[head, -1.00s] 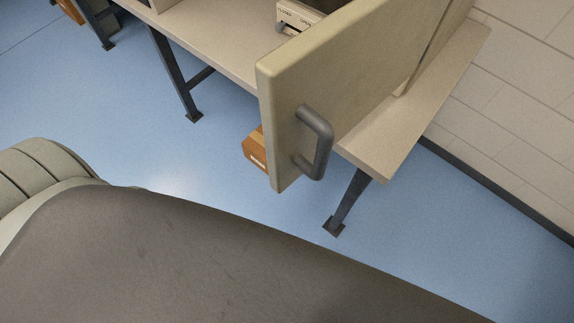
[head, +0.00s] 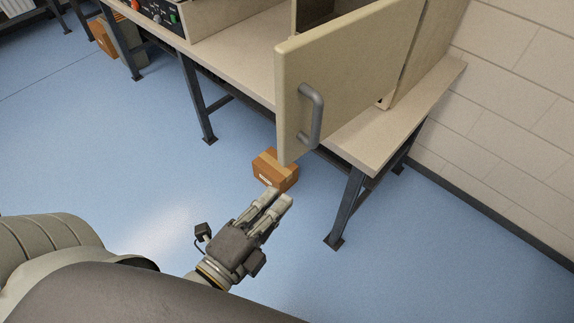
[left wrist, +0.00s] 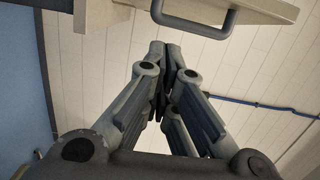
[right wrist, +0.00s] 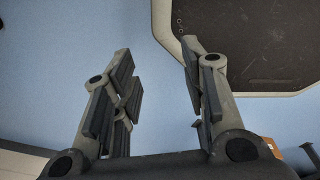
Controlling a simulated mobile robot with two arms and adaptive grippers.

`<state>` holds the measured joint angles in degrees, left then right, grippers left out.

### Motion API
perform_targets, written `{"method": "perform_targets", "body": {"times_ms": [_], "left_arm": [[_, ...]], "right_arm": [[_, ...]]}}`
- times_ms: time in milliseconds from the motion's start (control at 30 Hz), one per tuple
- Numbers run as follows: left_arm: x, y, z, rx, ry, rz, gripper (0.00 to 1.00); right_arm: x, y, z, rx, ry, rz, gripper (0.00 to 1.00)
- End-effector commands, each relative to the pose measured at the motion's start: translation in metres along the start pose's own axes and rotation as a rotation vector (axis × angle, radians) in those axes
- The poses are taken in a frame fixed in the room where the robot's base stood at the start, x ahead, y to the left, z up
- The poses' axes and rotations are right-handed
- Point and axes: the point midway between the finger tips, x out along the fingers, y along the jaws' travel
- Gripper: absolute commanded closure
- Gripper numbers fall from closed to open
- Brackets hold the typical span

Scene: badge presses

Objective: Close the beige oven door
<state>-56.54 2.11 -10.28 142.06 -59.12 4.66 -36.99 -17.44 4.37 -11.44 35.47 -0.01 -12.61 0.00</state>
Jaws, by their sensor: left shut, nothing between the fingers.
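The beige oven door (head: 345,75) stands wide open in the head view, swung out past the table's front edge. Its grey bar handle (head: 316,118) is on the outer face near the free edge. The door edge and handle (left wrist: 228,22) also show at the top of the left wrist view. My left gripper (head: 279,198) is shut and empty, below and in front of the door, apart from it. In the left wrist view its fingertips (left wrist: 165,48) meet below the handle. My right gripper (right wrist: 157,62) is open and empty over the floor; it is not in the head view.
The oven stands on a beige table (head: 360,138) with dark legs, by a white block wall (head: 510,100). A cardboard box (head: 272,171) lies on the floor under the door. A control panel with knobs (head: 160,14) is at upper left.

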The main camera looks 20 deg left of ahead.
Motion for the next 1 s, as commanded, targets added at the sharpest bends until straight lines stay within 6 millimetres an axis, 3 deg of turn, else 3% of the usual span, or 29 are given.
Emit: {"method": "perform_targets", "body": {"times_ms": [100, 467, 1000], "left_arm": [[-0.001, -0.015, 0.001, 0.027, 0.000, -0.023, 1.00], [0.025, -0.015, 0.000, 0.032, 0.005, -0.028, 1.00], [0.094, -0.020, 0.000, 0.027, 0.001, -0.025, 1.00]], "right_arm": [[0.000, 0.000, 0.001, 0.000, -0.002, 0.000, 0.60], [0.007, 0.002, -0.009, -0.001, 0.014, 0.002, 0.60], [-0.031, 0.005, -0.006, -0.003, 0.004, 0.005, 0.60]]}}
